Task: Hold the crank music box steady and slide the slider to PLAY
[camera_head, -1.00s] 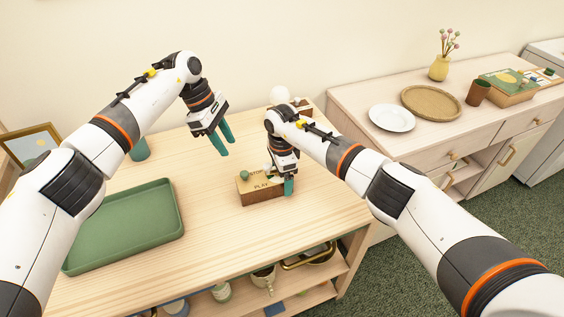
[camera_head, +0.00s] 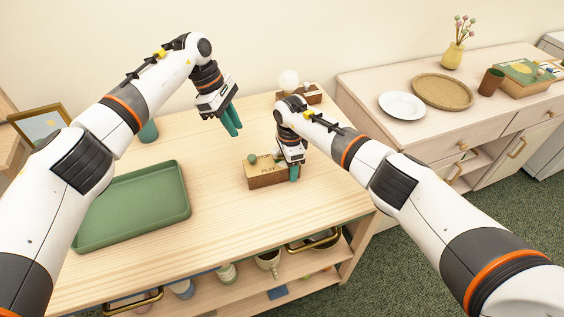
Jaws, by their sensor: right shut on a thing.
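The crank music box (camera_head: 265,181), a small wooden box with PLAY lettered on its top, stands on the pale wooden table. A round green knob (camera_head: 252,159) shows at its left end. My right gripper (camera_head: 295,172) is shut on the right end of the box and hides that end and part of the lettering. My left gripper (camera_head: 236,130) hangs above and to the left of the box, clear of it, with teal fingers pointing down. Its fingers look close together, and any gap between them is hard to judge. The slider's exact position cannot be made out.
A green tray (camera_head: 135,205) lies on the table at left. A round white lamp (camera_head: 289,80) and a small wooden thing stand behind my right gripper. A sideboard at right bears a white plate (camera_head: 402,105) and a woven tray (camera_head: 443,91). The table between tray and box is clear.

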